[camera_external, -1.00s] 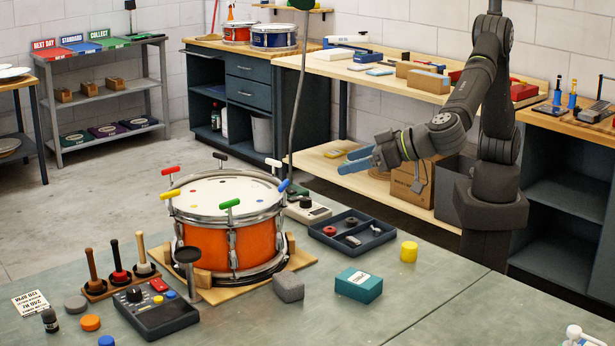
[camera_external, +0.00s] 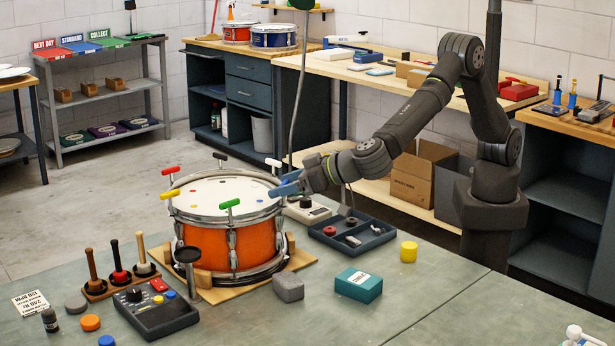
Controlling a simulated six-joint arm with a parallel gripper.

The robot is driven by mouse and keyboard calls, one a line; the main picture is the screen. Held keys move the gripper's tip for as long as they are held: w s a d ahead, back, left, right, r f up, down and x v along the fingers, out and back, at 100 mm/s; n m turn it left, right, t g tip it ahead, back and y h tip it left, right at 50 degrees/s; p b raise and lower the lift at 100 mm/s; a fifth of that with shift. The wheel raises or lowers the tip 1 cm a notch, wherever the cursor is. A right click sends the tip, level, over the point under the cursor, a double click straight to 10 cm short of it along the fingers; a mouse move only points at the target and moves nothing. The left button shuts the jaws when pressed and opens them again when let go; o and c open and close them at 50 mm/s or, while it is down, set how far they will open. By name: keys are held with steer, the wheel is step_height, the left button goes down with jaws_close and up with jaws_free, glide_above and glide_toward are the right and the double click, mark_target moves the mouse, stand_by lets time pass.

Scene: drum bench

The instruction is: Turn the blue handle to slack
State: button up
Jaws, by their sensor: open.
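The orange drum (camera_external: 210,244) stands on a wooden base (camera_external: 213,296), with T-shaped handles around its rim. My gripper (camera_external: 276,185) is open at the drum's right rim, its blue fingers one above the other and pointing left. The blue handle sits at this part of the rim. It blends with the blue fingers or is hidden by them, so I cannot tell whether it is between them or touching. The green handle (camera_external: 229,204) is at the front and the white handle (camera_external: 273,163) is behind my gripper.
The yellow handle (camera_external: 170,194), red handle (camera_external: 170,170) and black handle (camera_external: 220,156) are on the far and left rim. A dark parts tray (camera_external: 372,243), teal box (camera_external: 358,285) and grey block (camera_external: 288,288) lie right of the drum. The bench's front right is mostly clear.

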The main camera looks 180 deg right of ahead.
steer(key=shift+s+d+f, duration=0.15)
steer(key=shift+d, duration=0.25)
steer(key=shift+c, duration=0.2)
steer(key=c, duration=1)
steer(key=shift+o, duration=0.2)
steer(key=shift+n+t, duration=0.3)
steer(key=shift+o, duration=0.2)
steer(key=n+t, duration=0.3)
steer(key=t, duration=0.1)
steer(key=shift+s, duration=0.1)
steer(key=shift+n+t, duration=1.6)
steer(key=shift+n+t+y, duration=0.5)
